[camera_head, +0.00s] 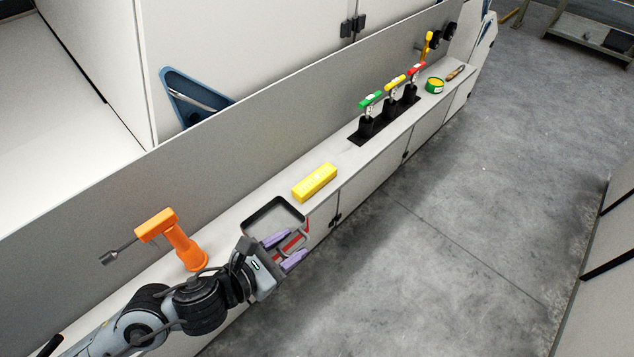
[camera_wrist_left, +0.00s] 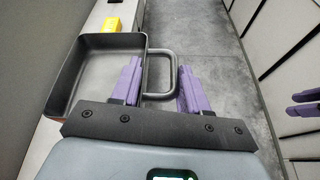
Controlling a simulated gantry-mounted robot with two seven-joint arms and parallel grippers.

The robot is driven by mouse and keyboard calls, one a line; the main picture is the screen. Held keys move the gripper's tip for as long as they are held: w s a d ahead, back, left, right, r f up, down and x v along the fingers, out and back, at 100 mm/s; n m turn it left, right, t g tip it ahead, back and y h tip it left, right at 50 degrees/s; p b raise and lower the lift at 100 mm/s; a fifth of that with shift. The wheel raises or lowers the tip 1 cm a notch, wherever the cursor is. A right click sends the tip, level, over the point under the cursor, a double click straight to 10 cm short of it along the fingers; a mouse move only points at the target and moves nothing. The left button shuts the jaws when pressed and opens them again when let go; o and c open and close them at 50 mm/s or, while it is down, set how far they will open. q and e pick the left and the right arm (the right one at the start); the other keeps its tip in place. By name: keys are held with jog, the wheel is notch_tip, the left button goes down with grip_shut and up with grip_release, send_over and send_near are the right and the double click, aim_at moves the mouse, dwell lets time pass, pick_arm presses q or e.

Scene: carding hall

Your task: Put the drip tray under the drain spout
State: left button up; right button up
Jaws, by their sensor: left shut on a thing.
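The drip tray (camera_head: 275,221) is a shallow dark-rimmed tray with a loop handle, over the near part of the ledge in the head view. It also shows, empty, in the left wrist view (camera_wrist_left: 110,72). My left gripper (camera_head: 290,248) has purple fingers and is shut on the tray's handle, at the tray's front side. In the left wrist view the handle bar runs between the fingers. Two purple fingertips of my right gripper (camera_wrist_left: 303,102) show at the right edge of that view; their gap is unclear. I cannot make out a drain spout in either view.
A yellow block (camera_head: 315,182) lies on the ledge (camera_head: 342,160) just beyond the tray. An orange tool (camera_head: 177,237) stands left of the tray. Farther along are green, yellow and red levers (camera_head: 393,88) and a green tin (camera_head: 434,86). The floor (camera_head: 430,240) alongside is clear.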

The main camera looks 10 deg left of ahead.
pick_arm(q)
jog(key=w+a+f, duration=0.1)
jog(key=a+f, duration=0.1)
jog(key=a, duration=0.1)
jog(key=w+a+f, duration=0.1)
jog(key=a+f, duration=0.2)
jog(key=a, duration=0.1)
jog(key=w+a+f+b, duration=0.1)
jog(key=a+f, duration=0.2)
jog(key=a, duration=0.1)
jog(key=shift+a, duration=0.15)
jog(key=shift+f+b, duration=0.45)
jog(key=shift+f, duration=1.55)
jog(key=shift+f, duration=0.2)
jog(key=o, duration=1.2)
jog(key=shift+c, duration=0.2)
